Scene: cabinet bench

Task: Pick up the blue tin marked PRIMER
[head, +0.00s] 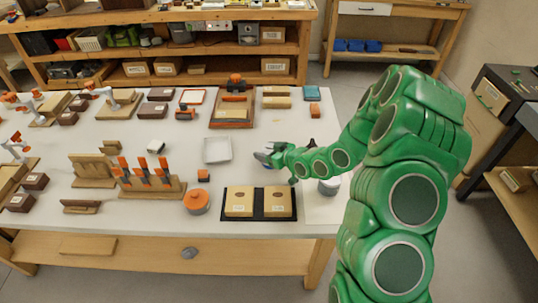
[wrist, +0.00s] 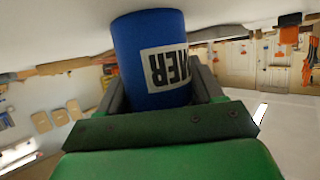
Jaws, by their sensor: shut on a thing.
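The blue tin (wrist: 150,35) fills the upper middle of the wrist view. Its white label shows the dark letters "MER" upside down; the rest of the label is turned out of sight. My gripper (wrist: 155,90) is shut on the tin, with a dark finger on each side of it. In the head view my gripper (head: 268,158) is over the white table, right of a white square tray. The tin is too small and too covered there to make out clearly. I cannot tell whether it touches the table.
The white square tray (head: 217,150) lies just left of my gripper. A black tray (head: 259,217) with two tan boxes is below it. An orange round pot (head: 196,203) and a wooden rack (head: 150,187) with orange-handled tools stand to the left. A light cylinder (head: 328,187) stands close under my arm.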

